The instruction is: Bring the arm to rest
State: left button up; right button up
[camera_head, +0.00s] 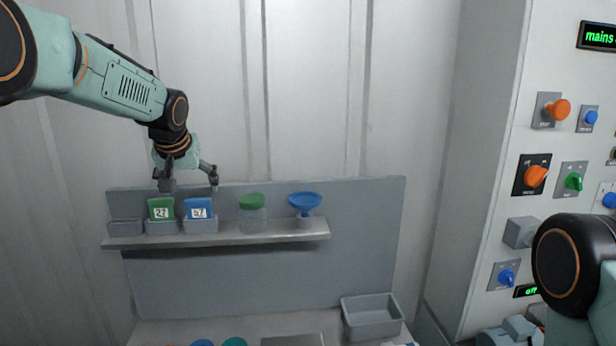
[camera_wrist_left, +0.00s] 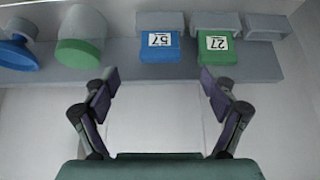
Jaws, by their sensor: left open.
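My left arm reaches in from the upper left in the head view, and my left gripper (camera_head: 190,188) hangs open just above the shelf's cartridges. Below it are a green block labelled 27 (camera_head: 160,208) and a blue block labelled 57 (camera_head: 199,208), each in a grey holder. In the left wrist view my left gripper (camera_wrist_left: 160,88) has its fingers spread wide with nothing between them. The green block (camera_wrist_left: 216,54) and the blue block (camera_wrist_left: 160,54) show beyond the fingertips, apart from them. My right gripper is not in view; only part of my right arm shows at the right edge.
The shelf (camera_head: 290,232) also holds an empty grey holder (camera_head: 126,227), a green-lidded jar (camera_head: 252,213) and a blue funnel (camera_head: 304,203). A grey bin (camera_head: 372,314) stands below right. A panel with knobs (camera_head: 562,145) fills the right side. The wall space above the shelf is clear.

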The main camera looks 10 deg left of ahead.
aim_at(197, 202)
pick_arm(q)
jog(key=x, duration=0.7)
jog(key=shift+w+a+f, duration=0.1)
jog(key=shift+w+f, duration=0.1)
jog(key=shift+f, duration=0.05)
jog(key=shift+x, duration=0.75)
jog(key=shift+w, duration=0.1)
jog(key=v, duration=1.2)
jog(key=x, duration=1.2)
notch_tip(197, 202, up, 10)
jog(key=shift+f, duration=0.5)
